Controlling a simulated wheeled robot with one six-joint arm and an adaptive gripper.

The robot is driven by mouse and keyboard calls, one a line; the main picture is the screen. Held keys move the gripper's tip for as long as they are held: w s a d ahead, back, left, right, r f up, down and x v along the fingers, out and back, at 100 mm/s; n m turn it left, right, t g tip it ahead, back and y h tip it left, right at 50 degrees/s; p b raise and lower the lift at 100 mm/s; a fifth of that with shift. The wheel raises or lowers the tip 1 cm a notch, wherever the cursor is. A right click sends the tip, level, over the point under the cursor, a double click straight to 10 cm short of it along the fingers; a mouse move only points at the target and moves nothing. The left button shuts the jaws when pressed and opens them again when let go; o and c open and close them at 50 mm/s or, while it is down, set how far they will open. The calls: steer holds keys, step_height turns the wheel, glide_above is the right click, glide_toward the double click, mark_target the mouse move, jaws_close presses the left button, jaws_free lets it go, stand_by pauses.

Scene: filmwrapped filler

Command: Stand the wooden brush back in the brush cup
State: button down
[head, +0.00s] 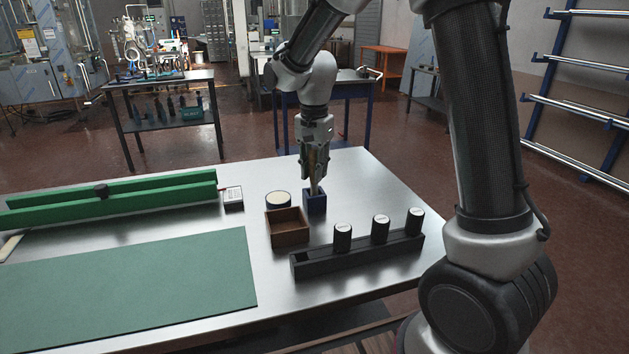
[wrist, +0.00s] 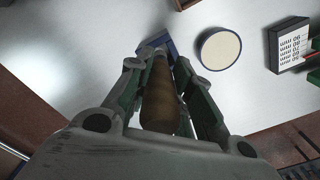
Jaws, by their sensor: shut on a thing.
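My gripper (head: 314,172) points down over the blue brush cup (head: 315,203) near the far right part of the metal table. It is shut on the wooden brush (wrist: 160,100), whose brown handle runs between the fingers in the wrist view. In the head view the brush (head: 315,187) is nearly upright, with its lower end at the cup's mouth. In the wrist view the cup (wrist: 150,44) shows only partly behind the brush. I cannot tell how deep the brush's lower end reaches into the cup.
A round cream-topped container (head: 278,200) and a brown wooden box (head: 287,227) stand close left of the cup. A black rack (head: 357,256) with three black cylinders is in front. A green rail (head: 110,197), a small labelled box (head: 233,198) and a green mat (head: 125,290) lie left.

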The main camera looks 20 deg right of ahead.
steer(key=shift+f, duration=1.55)
steer(key=c, duration=1.3)
jaws_free()
steer(key=shift+f, duration=0.1)
